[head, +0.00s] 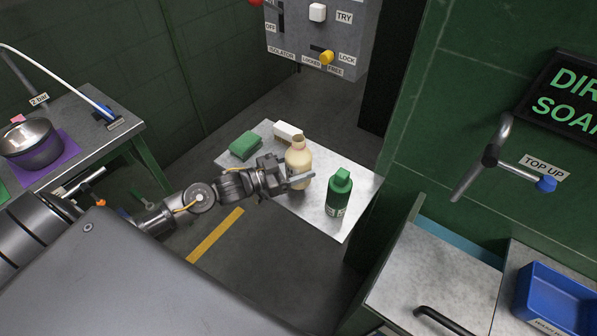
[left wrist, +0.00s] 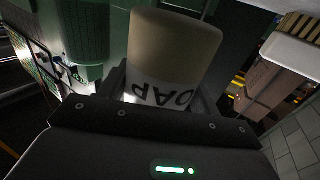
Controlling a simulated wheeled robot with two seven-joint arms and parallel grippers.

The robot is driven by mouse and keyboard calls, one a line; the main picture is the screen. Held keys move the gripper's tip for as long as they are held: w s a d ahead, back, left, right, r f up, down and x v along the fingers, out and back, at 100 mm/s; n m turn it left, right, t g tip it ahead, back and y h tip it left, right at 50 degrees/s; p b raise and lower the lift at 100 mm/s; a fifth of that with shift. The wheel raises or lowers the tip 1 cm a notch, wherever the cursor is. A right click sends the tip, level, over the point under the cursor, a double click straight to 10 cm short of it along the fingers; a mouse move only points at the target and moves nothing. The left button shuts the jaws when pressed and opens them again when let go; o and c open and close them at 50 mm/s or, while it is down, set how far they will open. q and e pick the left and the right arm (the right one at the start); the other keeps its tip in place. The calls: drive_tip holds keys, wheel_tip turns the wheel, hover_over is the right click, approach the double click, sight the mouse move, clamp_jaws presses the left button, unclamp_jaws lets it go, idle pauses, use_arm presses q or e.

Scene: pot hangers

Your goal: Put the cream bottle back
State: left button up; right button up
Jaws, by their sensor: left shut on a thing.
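The cream bottle (head: 298,158) is upright over a small grey shelf (head: 300,207) in the head view. My left gripper (head: 299,181) reaches in from the left and is shut around its lower body. In the left wrist view the cream bottle (left wrist: 175,45) fills the space between the fingers, with part of an upside-down "SOAP" label showing. I cannot tell whether its base touches the shelf. My right gripper is in neither view.
A green bottle (head: 338,196) stands just right of the cream one. A green sponge (head: 245,145) and a white brush (head: 287,132) lie behind it. A switch panel (head: 320,38) hangs beyond. A blue tray (head: 556,300) is at lower right.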

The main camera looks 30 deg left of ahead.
sight(299, 173)
use_arm(q)
drive_tip(key=shift+w+a+f, duration=0.1)
drive_tip(key=shift+w+f, duration=0.1)
drive_tip(key=shift+f, duration=0.65)
drive_tip(key=shift+w+a+f, duration=0.1)
drive_tip(key=shift+w+f, duration=0.05)
drive_tip(key=shift+f, duration=0.65)
drive_tip(key=shift+d+f, duration=0.1)
drive_tip(key=shift+f, duration=0.15)
drive_tip(key=shift+f, duration=0.15)
drive_tip(key=o, duration=1.2)
drive_tip(key=shift+o, duration=0.2)
drive_tip(key=b+v, duration=0.2)
drive_tip(key=v, duration=1)
drive_tip(key=shift+s, duration=0.1)
